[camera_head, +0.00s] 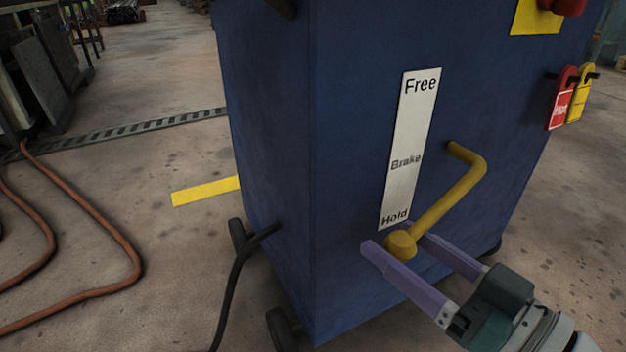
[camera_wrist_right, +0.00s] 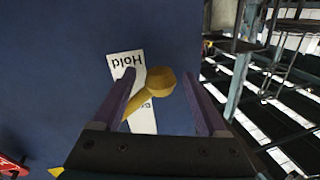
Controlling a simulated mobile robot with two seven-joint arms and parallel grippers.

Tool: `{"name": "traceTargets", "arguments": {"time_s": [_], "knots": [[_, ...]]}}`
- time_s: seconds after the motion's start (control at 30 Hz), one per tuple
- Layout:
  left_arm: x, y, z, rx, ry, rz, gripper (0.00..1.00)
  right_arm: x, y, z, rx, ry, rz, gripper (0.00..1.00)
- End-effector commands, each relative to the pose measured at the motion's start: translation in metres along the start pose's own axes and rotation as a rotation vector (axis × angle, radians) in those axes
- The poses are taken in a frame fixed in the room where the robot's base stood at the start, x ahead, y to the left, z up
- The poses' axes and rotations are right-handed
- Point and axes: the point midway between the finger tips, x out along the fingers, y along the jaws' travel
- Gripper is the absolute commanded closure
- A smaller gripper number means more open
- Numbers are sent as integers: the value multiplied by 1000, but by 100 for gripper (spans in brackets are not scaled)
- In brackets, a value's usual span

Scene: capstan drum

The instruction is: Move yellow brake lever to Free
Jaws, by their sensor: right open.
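The yellow brake lever (camera_head: 440,207) is on the front of the blue cabinet (camera_head: 350,120). Its knob end is low, beside the word Hold on the white label strip (camera_head: 413,135); the word Free is at the top of the strip. My right gripper (camera_head: 393,234) is open, with one purple finger on each side of the knob. In the right wrist view, the lever knob (camera_wrist_right: 160,82) shows between the two fingers (camera_wrist_right: 165,98), with space on both sides. Whether a finger touches it I cannot tell. My left gripper is not in view.
A red tag (camera_head: 560,103) and a yellow tag (camera_head: 581,95) hang on the cabinet's right part. A red button on a yellow plate (camera_head: 536,18) is at the top. A black cable (camera_head: 236,285) runs from the cabinet's left side. Orange hoses (camera_head: 100,225) lie on the floor at left.

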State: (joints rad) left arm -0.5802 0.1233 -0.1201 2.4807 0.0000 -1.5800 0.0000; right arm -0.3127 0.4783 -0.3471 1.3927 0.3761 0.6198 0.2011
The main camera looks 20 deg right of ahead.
Motion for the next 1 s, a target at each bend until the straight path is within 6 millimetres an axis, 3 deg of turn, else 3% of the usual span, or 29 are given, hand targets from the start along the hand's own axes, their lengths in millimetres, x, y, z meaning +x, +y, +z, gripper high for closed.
{"name": "traceTargets", "arguments": {"time_s": [0.37,1.0], "knots": [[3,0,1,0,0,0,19,8,0,-1,1,0,0,24],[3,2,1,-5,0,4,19,8,0,-1,0,1,-1,96]]}}
